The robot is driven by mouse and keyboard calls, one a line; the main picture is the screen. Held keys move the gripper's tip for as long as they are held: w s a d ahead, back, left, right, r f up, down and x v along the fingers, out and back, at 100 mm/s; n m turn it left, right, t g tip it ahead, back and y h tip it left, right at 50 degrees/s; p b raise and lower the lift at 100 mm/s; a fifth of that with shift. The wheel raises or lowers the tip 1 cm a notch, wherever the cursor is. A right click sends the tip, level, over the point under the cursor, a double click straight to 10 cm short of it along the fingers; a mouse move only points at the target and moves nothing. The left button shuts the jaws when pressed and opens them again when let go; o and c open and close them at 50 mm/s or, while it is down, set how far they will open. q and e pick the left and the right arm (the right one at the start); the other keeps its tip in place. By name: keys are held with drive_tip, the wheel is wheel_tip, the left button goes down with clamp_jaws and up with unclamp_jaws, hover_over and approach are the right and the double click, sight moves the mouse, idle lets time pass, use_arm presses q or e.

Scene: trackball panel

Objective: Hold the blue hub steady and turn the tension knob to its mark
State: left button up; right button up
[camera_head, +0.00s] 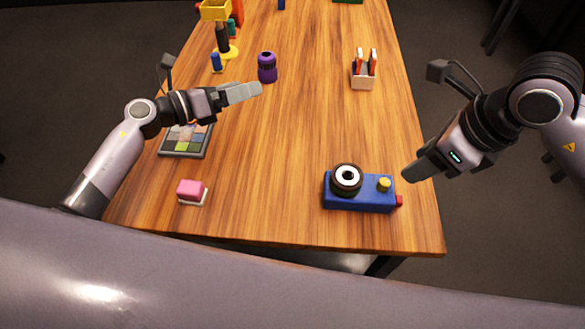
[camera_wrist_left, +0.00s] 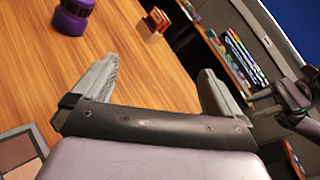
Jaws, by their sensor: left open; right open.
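The blue hub (camera_head: 345,203) is a blue box near the front right of the table. On its top are a black-rimmed white disc with a dark centre (camera_head: 346,177) and a yellow knob (camera_head: 384,184); a red piece (camera_head: 399,201) sticks out of its right end. I cannot tell which of these is the tension knob, and no mark is readable. My left gripper (camera_head: 250,92) is above the left middle of the table; its open, empty fingers also show in the left wrist view (camera_wrist_left: 160,90). My right gripper (camera_head: 412,172) is open, right of the hub, apart from it.
A pink block (camera_head: 192,191) on a white base and a tray of coloured squares (camera_head: 185,141) are at the left. A purple jar (camera_head: 267,67) stands beyond my left gripper. A white holder (camera_head: 364,74) stands at the back right. The table's middle is clear.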

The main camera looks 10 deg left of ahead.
sight(328, 184)
use_arm(q)
drive_tip(key=s+d+f+m+g, duration=0.1)
drive_tip(key=s+d+m, duration=0.1)
drive_tip(key=s+d+f+m+g+h, duration=0.1)
drive_tip(key=s+d+m+g, duration=0.1)
drive_tip(key=d, duration=0.1)
drive_tip(key=s+d+m+g, duration=0.1)
drive_tip(key=d+m+g, duration=0.1)
drive_tip(key=d, duration=0.1)
drive_tip(key=shift+s+f+m+h, duration=0.3)
drive_tip(key=shift+s+f+m, duration=0.1)
drive_tip(key=s+d+f+m+g, duration=0.1)
drive_tip(key=s+d+m, duration=0.1)
drive_tip(key=s+d+f+m+g, duration=0.1)
drive_tip(key=s+d+m+g, duration=0.1)
drive_tip(key=s, duration=0.1)
drive_tip(key=s+d+f+m+g, duration=0.1)
drive_tip(key=s+d+m+g, duration=0.1)
drive_tip(key=s+m, duration=0.1)
drive_tip(key=shift+s+d+f, duration=0.1)
drive_tip(key=shift+d+f, duration=0.15)
drive_tip(key=shift+d, duration=0.1)
drive_tip(key=shift+x, duration=3.45)
drive_tip(key=shift+f, duration=0.1)
